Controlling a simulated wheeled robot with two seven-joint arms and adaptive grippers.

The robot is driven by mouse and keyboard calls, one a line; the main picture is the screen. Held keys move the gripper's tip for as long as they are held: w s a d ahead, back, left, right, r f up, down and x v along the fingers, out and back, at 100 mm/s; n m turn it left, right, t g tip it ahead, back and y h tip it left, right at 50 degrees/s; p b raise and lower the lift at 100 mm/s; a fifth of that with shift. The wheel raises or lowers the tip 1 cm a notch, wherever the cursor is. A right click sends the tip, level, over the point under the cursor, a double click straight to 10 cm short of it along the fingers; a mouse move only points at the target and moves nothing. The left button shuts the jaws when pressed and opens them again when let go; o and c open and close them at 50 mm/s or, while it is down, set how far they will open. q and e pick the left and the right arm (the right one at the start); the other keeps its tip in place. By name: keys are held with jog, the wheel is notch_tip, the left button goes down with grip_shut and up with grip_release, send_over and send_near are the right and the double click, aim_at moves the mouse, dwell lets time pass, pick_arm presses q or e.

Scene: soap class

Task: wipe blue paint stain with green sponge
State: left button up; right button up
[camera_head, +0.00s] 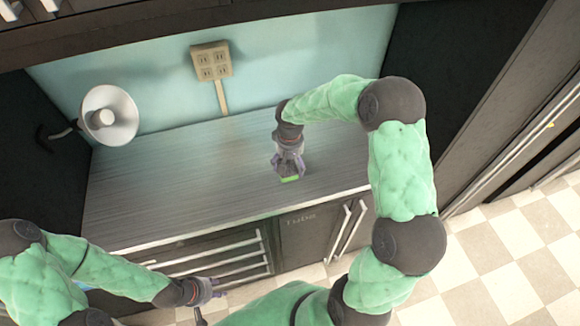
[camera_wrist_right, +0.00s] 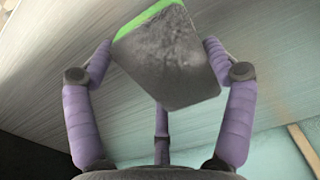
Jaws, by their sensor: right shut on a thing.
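The green sponge (camera_head: 289,179) is at the counter in the head view, mostly covered by my right gripper (camera_head: 288,166). In the right wrist view the sponge (camera_wrist_right: 165,60) shows a dark grey face and a bright green edge. The purple fingers of my right gripper (camera_wrist_right: 158,75) are shut on it, one on each side. Whether the sponge touches the counter is hard to tell. My left gripper (camera_head: 217,288) is low in front of the counter, away from the sponge; its fingers are too small to read. No blue paint stain is distinguishable in either view.
The grey striped counter (camera_head: 180,190) is mostly bare. A white round lamp (camera_head: 108,116) sticks out at the left, and an outlet box (camera_head: 211,61) with a cord is on the blue back wall. Dark cabinets flank both sides. A drawer unit with handles (camera_head: 215,258) is below the counter.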

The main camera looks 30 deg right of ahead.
jog(key=shift+s+d+r, duration=0.1)
jog(key=shift+r, duration=0.4)
notch_tip(320, 180, up, 2)
jog(key=shift+r+p, duration=0.15)
jog(key=shift+p, duration=0.8)
jog(key=shift+r+p, duration=0.6)
jog(key=shift+r, duration=0.4)
